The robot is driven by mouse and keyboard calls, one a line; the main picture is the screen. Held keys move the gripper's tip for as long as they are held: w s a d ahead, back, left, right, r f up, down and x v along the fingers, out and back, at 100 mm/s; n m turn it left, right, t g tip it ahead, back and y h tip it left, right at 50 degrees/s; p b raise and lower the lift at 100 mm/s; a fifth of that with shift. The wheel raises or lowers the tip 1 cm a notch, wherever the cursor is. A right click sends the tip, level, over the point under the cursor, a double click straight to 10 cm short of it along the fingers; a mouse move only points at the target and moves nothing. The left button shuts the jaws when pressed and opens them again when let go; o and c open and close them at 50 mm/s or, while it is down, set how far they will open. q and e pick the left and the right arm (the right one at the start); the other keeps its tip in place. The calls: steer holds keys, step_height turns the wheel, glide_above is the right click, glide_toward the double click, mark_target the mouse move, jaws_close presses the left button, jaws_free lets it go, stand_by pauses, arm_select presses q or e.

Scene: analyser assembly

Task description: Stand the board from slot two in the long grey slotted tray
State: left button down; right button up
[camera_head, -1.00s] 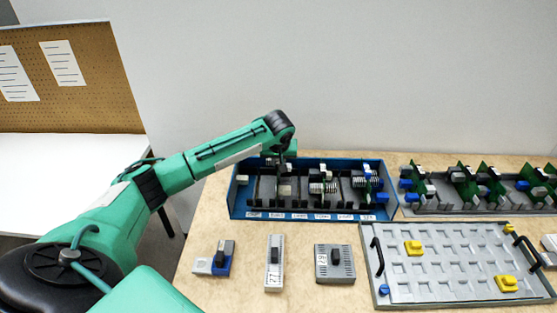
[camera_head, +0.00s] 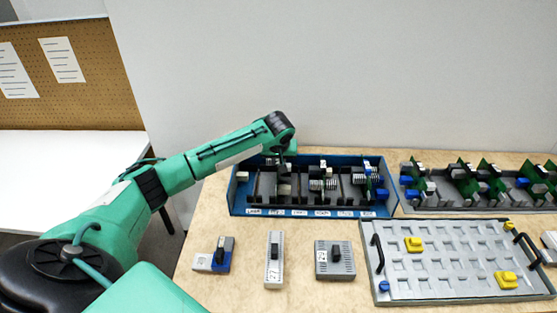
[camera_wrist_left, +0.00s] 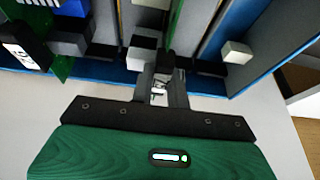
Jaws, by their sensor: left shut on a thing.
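The blue case (camera_head: 237,199) stands at the back of the table, with dark dividers and a row of labels along its front wall. My left gripper (camera_head: 286,170) points down into its left part, around the second slot. It is shut on the board from slot two, which is mostly hidden by the gripper; a pale block (camera_head: 285,190) shows just below. In the left wrist view a grey labelled piece (camera_wrist_left: 160,92) shows in front of the gripper's black plate. The long grey slotted tray (camera_head: 450,208) is at the back right, with several green boards standing in it. My right gripper is out of view.
Three small grey modules, the left one (camera_head: 222,256), the middle one (camera_head: 274,262) and the right one (camera_head: 335,260), lie in front of the case. A grey panel (camera_head: 450,262) with black handles and yellow knobs lies front right.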

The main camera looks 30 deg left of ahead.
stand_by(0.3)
arm_select(q)
steer(key=c, duration=1.3)
jaws_free()
steer(key=shift+o, duration=0.7)
steer(key=shift+f, duration=0.1)
steer(key=shift+r+p, duration=0.25)
steer(key=shift+p, duration=0.5)
steer(key=shift+r+p, duration=1.75)
steer(key=shift+p, duration=0.55)
step_height(320, 180, up, 7)
steer(key=p, duration=0.8)
steer(key=shift+f, duration=0.1)
